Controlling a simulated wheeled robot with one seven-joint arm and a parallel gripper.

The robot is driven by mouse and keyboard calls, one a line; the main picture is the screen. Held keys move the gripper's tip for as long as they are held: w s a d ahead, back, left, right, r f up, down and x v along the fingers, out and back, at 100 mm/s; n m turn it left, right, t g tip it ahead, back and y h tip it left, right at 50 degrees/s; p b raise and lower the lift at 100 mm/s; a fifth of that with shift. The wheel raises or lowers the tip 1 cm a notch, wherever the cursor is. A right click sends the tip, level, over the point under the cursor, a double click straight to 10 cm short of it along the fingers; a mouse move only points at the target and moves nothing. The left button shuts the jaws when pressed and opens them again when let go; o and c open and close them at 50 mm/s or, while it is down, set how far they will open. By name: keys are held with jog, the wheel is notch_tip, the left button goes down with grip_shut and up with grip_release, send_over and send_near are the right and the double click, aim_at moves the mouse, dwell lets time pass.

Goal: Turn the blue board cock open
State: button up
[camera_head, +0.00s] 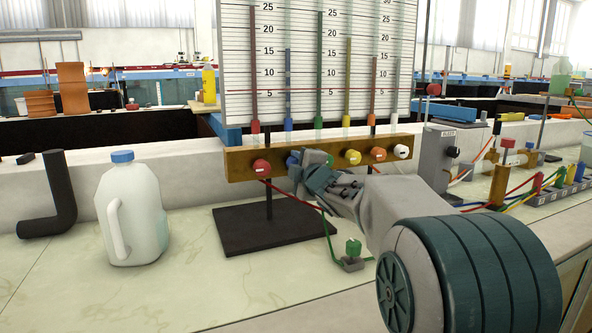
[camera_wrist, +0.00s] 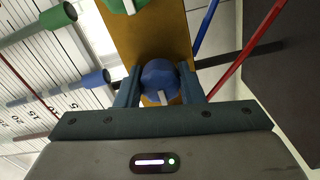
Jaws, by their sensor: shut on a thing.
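The blue board cock (camera_wrist: 160,80) is a round blue knob with a pale mark, on the wooden rail of the manometer board. My gripper (camera_wrist: 160,88) is shut on it, with one finger on each side in the wrist view. In the head view my gripper (camera_head: 306,172) is at the rail and covers most of the blue cock (camera_head: 292,159). A small part of the blue shows at its left.
The rail (camera_head: 237,165) also carries a red cock (camera_head: 261,168) at left and yellow (camera_head: 352,157), orange (camera_head: 378,155) and white (camera_head: 401,152) cocks at right. A white jug (camera_head: 133,215) and black elbow pipe (camera_head: 57,200) stand left. A green fitting (camera_head: 353,248) lies below.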

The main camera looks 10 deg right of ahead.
dwell(0.4)
jog(key=o, duration=1)
jog(key=s+d, duration=0.1)
jog(key=s, duration=0.3)
jog(key=s+p, duration=0.1)
jog(key=s, duration=0.4)
jog(key=s+d+p, duration=0.1)
jog(key=s, duration=0.3)
jog(key=shift+s+d, duration=0.3)
